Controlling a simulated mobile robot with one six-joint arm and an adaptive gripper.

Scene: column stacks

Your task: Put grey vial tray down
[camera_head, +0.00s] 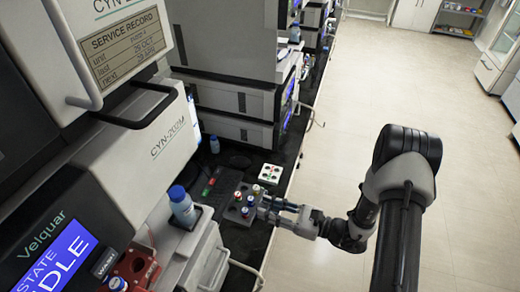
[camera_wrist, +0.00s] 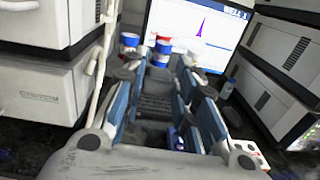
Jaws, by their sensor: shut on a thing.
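The grey vial tray (camera_head: 236,217) is at the bench's front edge in the head view, holding several vials with red, blue and pale caps. It looks roughly level; I cannot tell whether its underside touches the bench. My gripper (camera_head: 268,204) reaches it from the right and is shut on its near side. In the wrist view my gripper (camera_wrist: 160,88) shows its blue-padded fingers at both sides, with dark grey tray surface (camera_wrist: 155,106) between them. Red, white and blue vials (camera_wrist: 160,48) show beyond the fingertips. The fingers hide part of the tray.
A blue-capped bottle (camera_head: 182,206) stands at left, near large white instruments. A lit monitor (camera_wrist: 200,30) faces the wrist view.

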